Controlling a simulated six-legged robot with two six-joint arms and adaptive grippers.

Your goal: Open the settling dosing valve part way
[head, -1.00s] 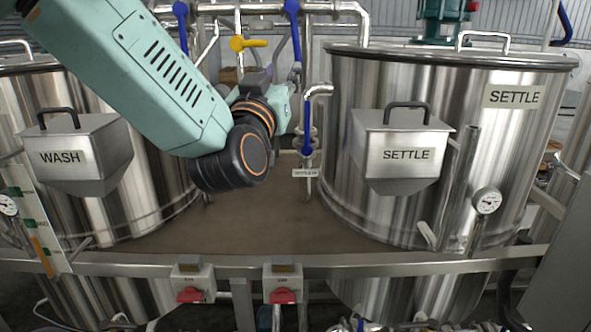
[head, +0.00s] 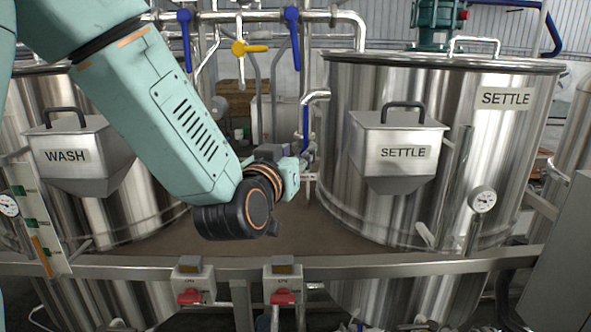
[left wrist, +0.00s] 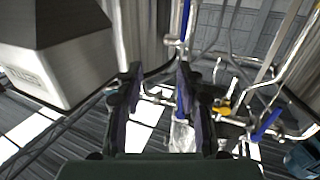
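A valve with a blue lever (head: 306,122) sits on the bent steel pipe at the left side of the SETTLE tank (head: 345,90). The lever stands upright, and its lower part and the valve's tag are largely hidden by my left gripper. My left gripper (head: 304,160) is at the lower end of this lever; I cannot tell whether it touches. In the left wrist view the two dark fingers of the left gripper (left wrist: 158,90) are spread apart, with pipework seen beyond and nothing clearly held between them. My right gripper is not in view.
A SETTLE hopper (head: 395,155) is just right of the valve; it also shows in the left wrist view (left wrist: 55,60). Other blue levers (head: 292,35) and a yellow lever (head: 248,47) are on pipes behind. Red switches (head: 284,297) line the front rail. The brown deck (head: 240,245) is clear.

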